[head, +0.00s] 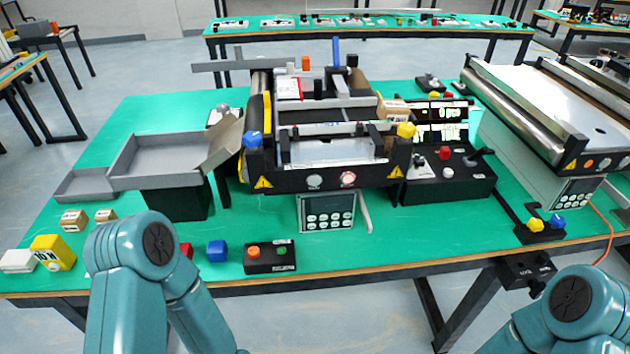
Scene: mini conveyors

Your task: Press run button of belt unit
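The belt unit (334,150) stands in the middle of the green table, a short conveyor with dark side frames. Its front plate carries a pale round button (314,181) and a red-ringed round button (348,179). A keypad panel (326,213) hangs below the plate. A small black box (270,266) in front has an orange button (253,252) and a green button (281,251); its labels are too small to read, so I cannot tell which button is run. My teal arm links show at the bottom left and bottom right. Neither gripper is in view.
A grey tray chute (150,160) is left of the belt unit. A black control box (448,180) with a red button and lever is on its right. Blue (217,251) and yellow (53,253) blocks lie along the front edge. A second conveyor (550,100) stands right.

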